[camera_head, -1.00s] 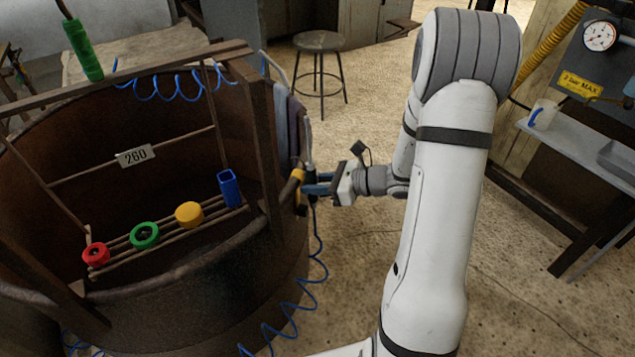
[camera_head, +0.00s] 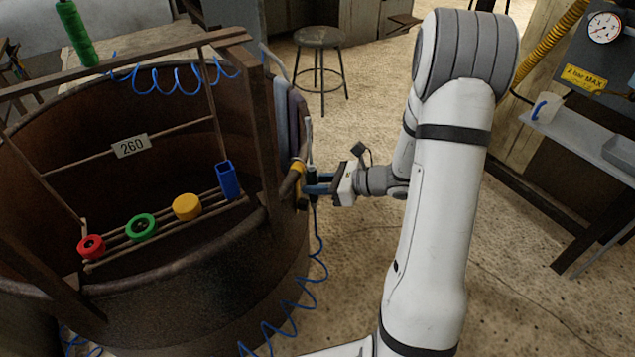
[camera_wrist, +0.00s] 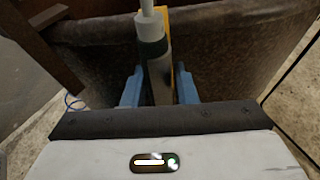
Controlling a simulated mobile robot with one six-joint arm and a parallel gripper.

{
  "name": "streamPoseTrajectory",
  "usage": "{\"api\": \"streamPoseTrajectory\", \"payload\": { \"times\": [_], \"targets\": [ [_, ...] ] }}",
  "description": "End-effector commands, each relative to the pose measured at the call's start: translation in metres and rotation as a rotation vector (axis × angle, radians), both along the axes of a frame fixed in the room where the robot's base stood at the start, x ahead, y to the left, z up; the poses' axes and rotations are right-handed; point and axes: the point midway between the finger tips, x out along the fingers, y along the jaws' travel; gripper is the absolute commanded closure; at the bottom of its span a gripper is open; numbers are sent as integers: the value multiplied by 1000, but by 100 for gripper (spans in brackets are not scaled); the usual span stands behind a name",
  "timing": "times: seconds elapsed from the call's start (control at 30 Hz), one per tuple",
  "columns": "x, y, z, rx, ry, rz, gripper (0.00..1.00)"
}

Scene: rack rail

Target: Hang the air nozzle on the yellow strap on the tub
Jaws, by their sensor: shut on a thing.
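The air nozzle (camera_wrist: 152,47), grey with a dark green band and a pale tip, stands upright between the blue fingers of my gripper (camera_wrist: 159,88). In the head view the nozzle (camera_head: 312,178) is small and dark, partly hidden by my gripper (camera_head: 318,188), which is shut on it. The yellow strap (camera_head: 298,170) is on the outer right wall of the brown tub (camera_head: 180,312). In the wrist view the strap (camera_wrist: 184,80) shows right behind the nozzle. I cannot tell whether they touch.
A blue coiled hose (camera_head: 318,265) hangs below the nozzle, along the tub's side. Grey cloths (camera_head: 288,125) drape over the rim just above the strap. A rack with coloured rings (camera_head: 141,226) spans the tub. A stool (camera_head: 320,40) stands behind on open floor.

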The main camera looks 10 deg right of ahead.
Motion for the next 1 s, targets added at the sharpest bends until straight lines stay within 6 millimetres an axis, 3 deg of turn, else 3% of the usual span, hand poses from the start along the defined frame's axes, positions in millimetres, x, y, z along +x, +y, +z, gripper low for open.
{"api": "streamPoseTrajectory", "payload": {
  "times": [0.87, 0.9, 1.0],
  "targets": [
    [0, 0, -15, 1, -1, -1, 90],
    [0, 0, -15, 1, -1, -1, 71],
    [0, 0, -15, 0, 0, 0, 63]
  ]
}}
